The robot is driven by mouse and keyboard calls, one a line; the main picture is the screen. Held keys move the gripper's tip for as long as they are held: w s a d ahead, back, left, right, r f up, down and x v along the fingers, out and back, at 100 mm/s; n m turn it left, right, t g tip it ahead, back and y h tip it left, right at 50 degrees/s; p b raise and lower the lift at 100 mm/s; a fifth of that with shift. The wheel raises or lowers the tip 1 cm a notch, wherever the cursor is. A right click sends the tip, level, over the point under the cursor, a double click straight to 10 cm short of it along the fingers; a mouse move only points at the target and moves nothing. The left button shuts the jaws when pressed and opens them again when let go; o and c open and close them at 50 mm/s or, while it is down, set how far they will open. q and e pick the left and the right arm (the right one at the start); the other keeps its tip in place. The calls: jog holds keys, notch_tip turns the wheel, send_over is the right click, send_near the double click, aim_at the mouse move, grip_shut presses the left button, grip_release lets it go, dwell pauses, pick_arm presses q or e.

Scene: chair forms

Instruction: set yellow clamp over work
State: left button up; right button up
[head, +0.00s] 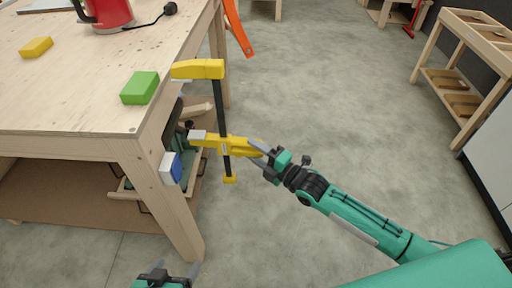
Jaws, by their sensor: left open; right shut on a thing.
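The yellow clamp (222,108) stands upright beside the right edge of the wooden workbench. Its yellow upper jaw (198,69) is at the top of a dark bar, and its yellow lower jaw (225,143) is well below it. My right gripper (262,150) is shut on the clamp at the lower jaw. The jaws point left toward the bench, with the upper jaw close to a green block (140,88) on the bench top. Contact between them cannot be told. My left gripper (172,270) is open and empty at the bottom, below the bench.
The workbench (75,95) also bears a yellow block (36,47) and a red kettle (108,14). A blue and white block (171,168) is at the bench leg. An orange tool (238,30) hangs at the bench's far side. The floor at right is clear up to a wooden shelf (468,60).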

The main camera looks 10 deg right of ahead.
aim_at(219, 150)
jog(key=shift+a, duration=0.25)
jog(key=shift+w+a+r+b, duration=0.15)
jog(key=shift+w+a, duration=0.25)
jog(key=shift+a, duration=0.9)
jog(key=shift+w+a+f+b, duration=0.15)
jog(key=shift+w+a, duration=0.25)
jog(key=shift+a, duration=0.85)
jog(key=shift+w+a+r+p, duration=0.1)
jog(key=shift+w+a+p, duration=0.1)
jog(key=shift+a, duration=0.55)
jog(key=shift+w+a+p, duration=0.1)
jog(key=shift+w+a, duration=0.1)
jog(key=shift+a, duration=0.5)
jog(key=shift+w+a, duration=0.15)
jog(key=shift+a, duration=0.4)
pick_arm(q)
jog(key=shift+s+a+g, duration=0.15)
jog(key=shift+g, duration=0.15)
pick_arm(e)
jog(key=shift+w+a, duration=0.1)
jog(key=shift+a, duration=0.2)
pick_arm(q)
jog(key=shift+s, duration=0.1)
pick_arm(e)
jog(key=shift+d, duration=0.1)
